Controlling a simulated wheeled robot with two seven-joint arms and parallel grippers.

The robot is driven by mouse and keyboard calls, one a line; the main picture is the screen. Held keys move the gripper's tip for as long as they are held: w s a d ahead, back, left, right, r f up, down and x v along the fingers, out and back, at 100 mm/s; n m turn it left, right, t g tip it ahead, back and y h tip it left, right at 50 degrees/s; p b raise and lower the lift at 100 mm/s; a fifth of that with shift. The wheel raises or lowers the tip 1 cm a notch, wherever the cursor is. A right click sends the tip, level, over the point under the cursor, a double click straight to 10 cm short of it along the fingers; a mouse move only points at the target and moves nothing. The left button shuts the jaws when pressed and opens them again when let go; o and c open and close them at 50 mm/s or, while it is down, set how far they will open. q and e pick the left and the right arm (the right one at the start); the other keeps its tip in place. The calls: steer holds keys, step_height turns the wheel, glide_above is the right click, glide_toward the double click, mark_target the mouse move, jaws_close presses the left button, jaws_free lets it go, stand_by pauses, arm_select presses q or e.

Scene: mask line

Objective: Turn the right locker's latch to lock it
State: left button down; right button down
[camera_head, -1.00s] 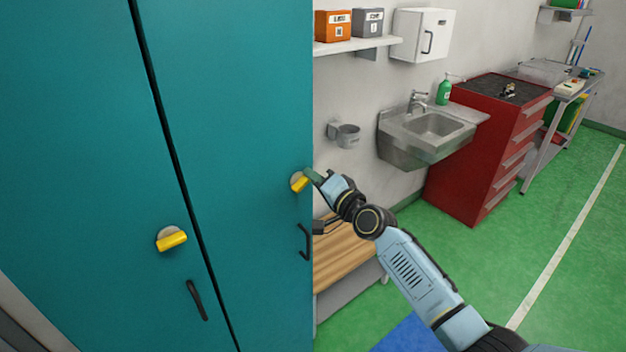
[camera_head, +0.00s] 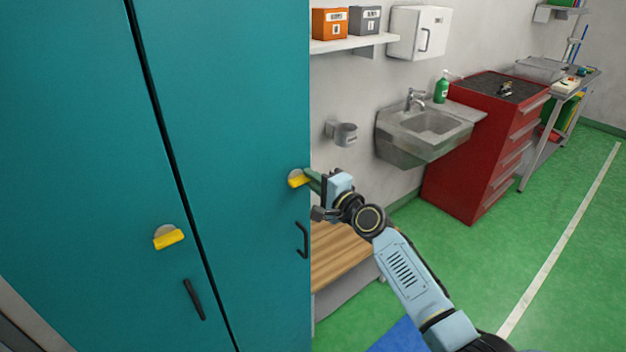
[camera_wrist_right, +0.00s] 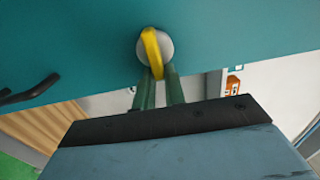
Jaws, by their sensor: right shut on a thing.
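The right locker (camera_head: 235,110) is a teal door with a yellow latch (camera_head: 299,180) on a round grey plate near its right edge. My right gripper (camera_head: 308,178) reaches in from the right and is shut on this latch. In the right wrist view the yellow latch (camera_wrist_right: 152,52) lies between the green fingertips of my right gripper (camera_wrist_right: 159,78). In the head view this latch is nearly level, tilted slightly. The left locker (camera_head: 75,130) has its own yellow latch (camera_head: 168,239), also nearly level. My left gripper is not in view.
Black handles sit below the latches, one on the left door (camera_head: 194,299) and one on the right door (camera_head: 303,240). A wooden bench (camera_head: 338,262) stands beside the lockers under my right arm. A sink (camera_head: 425,130) and red drawer cabinet (camera_head: 480,150) are farther back. Green floor at right is clear.

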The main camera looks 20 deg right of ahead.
steer(key=c, duration=1.5)
jaws_free()
steer(key=shift+o, duration=0.2)
steer(key=v, duration=1.3)
steer(key=shift+s, duration=0.2)
